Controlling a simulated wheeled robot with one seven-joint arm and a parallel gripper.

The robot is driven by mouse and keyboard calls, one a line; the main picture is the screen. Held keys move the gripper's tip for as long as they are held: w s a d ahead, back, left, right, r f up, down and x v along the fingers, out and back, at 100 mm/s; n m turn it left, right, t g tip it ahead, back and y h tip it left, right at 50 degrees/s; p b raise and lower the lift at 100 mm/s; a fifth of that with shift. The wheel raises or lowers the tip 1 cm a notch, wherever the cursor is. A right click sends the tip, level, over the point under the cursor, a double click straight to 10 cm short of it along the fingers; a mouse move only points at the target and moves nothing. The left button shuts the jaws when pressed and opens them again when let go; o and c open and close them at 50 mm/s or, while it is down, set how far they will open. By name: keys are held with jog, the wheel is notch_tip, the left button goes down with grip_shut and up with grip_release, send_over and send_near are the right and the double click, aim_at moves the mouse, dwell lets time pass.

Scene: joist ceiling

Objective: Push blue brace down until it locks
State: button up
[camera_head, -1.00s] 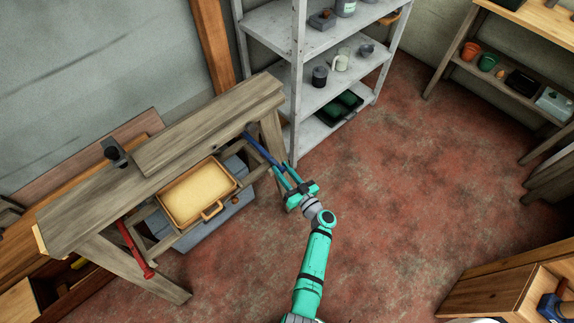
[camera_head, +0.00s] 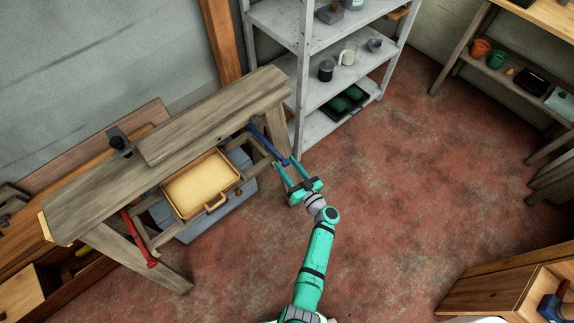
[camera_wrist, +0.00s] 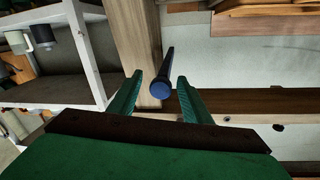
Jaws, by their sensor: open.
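The blue brace (camera_head: 266,143) is a slim bar at the right end of the wooden workbench (camera_head: 215,104). It slants out from under the bench top toward my gripper (camera_head: 288,164). In the wrist view, the brace's round blue end (camera_wrist: 161,89) faces the camera between the two green fingers, with visible space on both sides. My gripper (camera_wrist: 160,77) is open and holds nothing. The brace's far end is hidden under the bench top in the head view. I cannot tell whether any finger touches it.
A red brace (camera_head: 138,238) slants at the bench's left end. A yellow tray (camera_head: 203,184) sits under the bench top. A grey metal shelf (camera_head: 300,75) stands close behind the gripper. The red floor (camera_head: 400,190) to the right is clear.

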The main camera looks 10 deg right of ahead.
jog(key=v, duration=1)
jog(key=shift+s, duration=0.2)
jog(key=shift+d+f, duration=0.1)
jog(key=s+a+f+m+g+h, duration=0.15)
jog(key=s+a+f+g, duration=0.25)
jog(key=s+a+f, duration=0.45)
jog(key=s+g+h, duration=0.2)
jog(key=s+h, duration=0.2)
jog(key=s, duration=0.9)
jog(key=s+a+r+t, duration=0.1)
jog(key=s+a+r, duration=0.1)
jog(key=r, duration=0.8)
jog(key=s+a+r+t, duration=0.2)
jog(key=s+r, duration=0.3)
jog(key=r, duration=0.5)
jog(key=s+a+r+t, duration=0.1)
jog(key=s+a+r, duration=0.1)
jog(key=r, duration=0.9)
jog(key=shift+s+a+t+h, duration=0.3)
jog(key=shift+s+a+h, duration=0.15)
jog(key=shift+s, duration=0.35)
